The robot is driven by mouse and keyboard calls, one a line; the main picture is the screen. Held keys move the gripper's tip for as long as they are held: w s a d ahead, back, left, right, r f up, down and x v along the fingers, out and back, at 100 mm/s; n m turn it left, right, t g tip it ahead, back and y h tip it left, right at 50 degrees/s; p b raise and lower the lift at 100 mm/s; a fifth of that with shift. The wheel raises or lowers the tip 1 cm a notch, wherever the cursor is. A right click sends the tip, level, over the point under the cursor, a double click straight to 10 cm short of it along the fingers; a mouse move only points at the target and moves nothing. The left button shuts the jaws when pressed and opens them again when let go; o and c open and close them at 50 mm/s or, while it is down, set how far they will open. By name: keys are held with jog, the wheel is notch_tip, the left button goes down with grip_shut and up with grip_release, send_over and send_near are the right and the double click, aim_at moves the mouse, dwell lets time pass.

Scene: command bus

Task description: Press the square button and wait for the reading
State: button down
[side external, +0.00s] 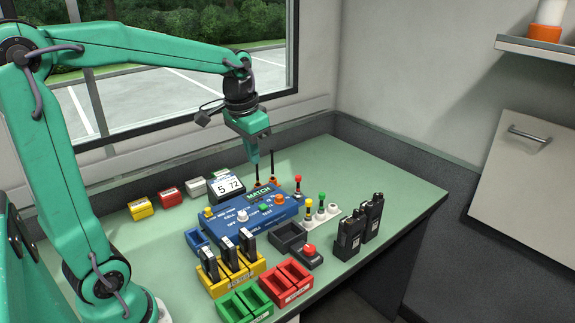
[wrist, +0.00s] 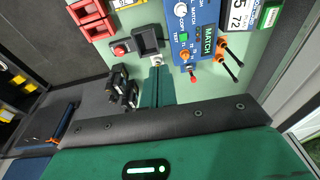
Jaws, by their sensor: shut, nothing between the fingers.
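The blue panel (side external: 240,215) marked MATCH lies on the green table, with a white knob, orange and yellow knobs and a small green button (side external: 264,207). In the wrist view the panel (wrist: 205,15) is at the top right. A display (side external: 227,185) reading 5 and 72 stands behind it. A red button (side external: 310,249) on a dark block sits in front; it also shows in the wrist view (wrist: 121,49). My gripper (side external: 255,172) is shut and empty, pointing down above the panel's back edge, apart from the buttons.
Yellow (side external: 235,278), red (side external: 287,285) and green (side external: 243,305) holders stand in front. Black radios (side external: 360,230) and colored-top sticks (side external: 320,212) stand to the right. Two black antenna-like rods (side external: 264,168) rise behind the panel near my gripper. The table's right end is clear.

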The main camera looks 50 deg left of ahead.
jog(key=g, duration=0.2)
send_over(262, 206)
jog(key=d, duration=0.1)
notch_tip(262, 206, down, 4)
jog(key=f, duration=0.1)
jog(key=shift+a+f, duration=0.2)
jog(key=shift+a, duration=0.2)
jog(key=shift+f, duration=0.1)
notch_tip(262, 206, down, 14)
jog(key=shift+r, duration=0.1)
dwell(0.5)
